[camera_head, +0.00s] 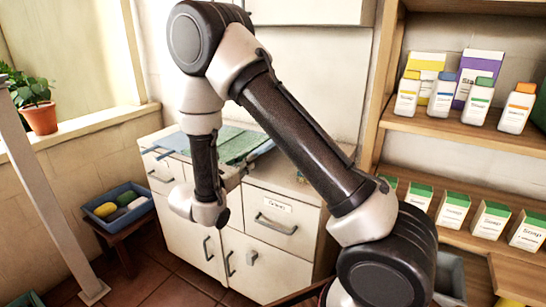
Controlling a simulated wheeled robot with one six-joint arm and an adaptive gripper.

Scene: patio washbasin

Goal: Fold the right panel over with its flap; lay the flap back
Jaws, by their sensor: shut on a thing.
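A green and blue-grey cloth (232,147) lies on top of the white cabinet (285,190). My forearm and wrist hang in front of it and hide its middle. I cannot make out which part is the right panel or the flap, nor whether any part is folded. My wrist hangs at the front edge of the cabinet top.
A shelf (450,128) with bottles and soap boxes (453,210) stands at right. A blue bin (118,208) with coloured items sits on a low stool at left. A potted plant (40,117) stands on the sill. A pale post (45,190) rises at far left.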

